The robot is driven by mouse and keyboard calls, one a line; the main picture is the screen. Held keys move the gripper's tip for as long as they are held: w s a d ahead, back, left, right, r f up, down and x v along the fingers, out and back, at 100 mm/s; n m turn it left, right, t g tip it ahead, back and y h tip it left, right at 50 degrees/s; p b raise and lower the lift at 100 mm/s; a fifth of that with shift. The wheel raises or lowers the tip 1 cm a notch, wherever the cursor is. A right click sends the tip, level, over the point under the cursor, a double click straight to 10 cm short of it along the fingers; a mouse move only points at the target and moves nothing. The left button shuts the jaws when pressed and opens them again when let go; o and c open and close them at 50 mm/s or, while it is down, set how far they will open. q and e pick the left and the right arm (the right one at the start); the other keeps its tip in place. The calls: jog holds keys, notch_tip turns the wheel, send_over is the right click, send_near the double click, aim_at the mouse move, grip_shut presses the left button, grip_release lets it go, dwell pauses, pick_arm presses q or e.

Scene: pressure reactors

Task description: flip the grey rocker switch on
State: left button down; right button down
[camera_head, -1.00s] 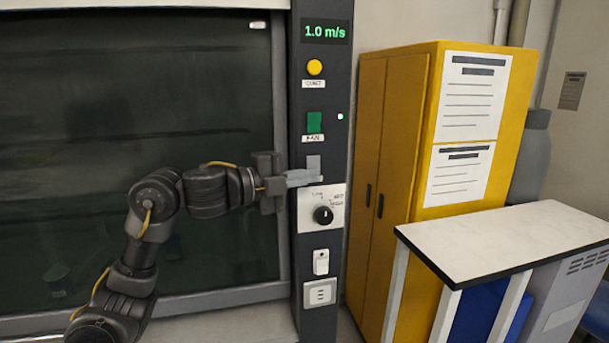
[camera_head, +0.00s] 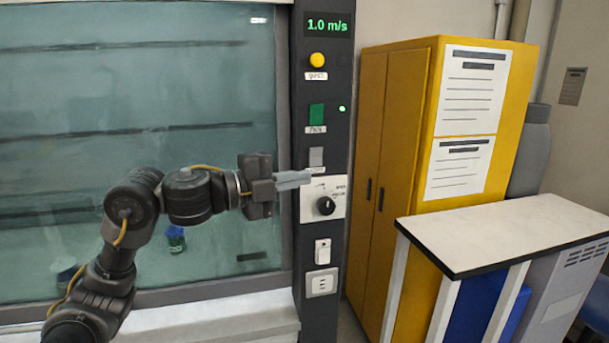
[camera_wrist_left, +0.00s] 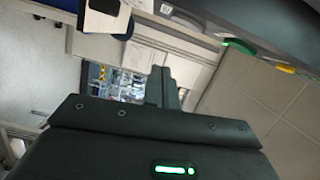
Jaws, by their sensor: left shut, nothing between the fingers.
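The grey rocker switch (camera_head: 316,157) is on the dark control column (camera_head: 323,230), below the green switch (camera_head: 317,114) and above the knob panel (camera_head: 336,190). My left gripper (camera_head: 307,177) is shut and empty. Its light grey fingertips are just below and left of the grey switch; I cannot tell whether they touch the column. In the left wrist view the gripper body fills the lower part, and the grey switch cannot be made out. My right gripper is not in view.
A yellow button (camera_head: 317,60) and a display reading 1.0 m/s (camera_head: 329,25) are higher on the column. The fume hood's glass (camera_head: 120,90) is left, lit inside. A yellow cabinet (camera_head: 395,140) and a white-topped cart (camera_head: 500,235) stand right.

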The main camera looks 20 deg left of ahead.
pick_arm(q)
jog(key=b+v, duration=0.1)
jog(key=v, duration=0.5)
jog(key=shift+a+f+b, duration=0.3)
jog(key=shift+a+f, duration=0.05)
jog(key=shift+a, duration=0.05)
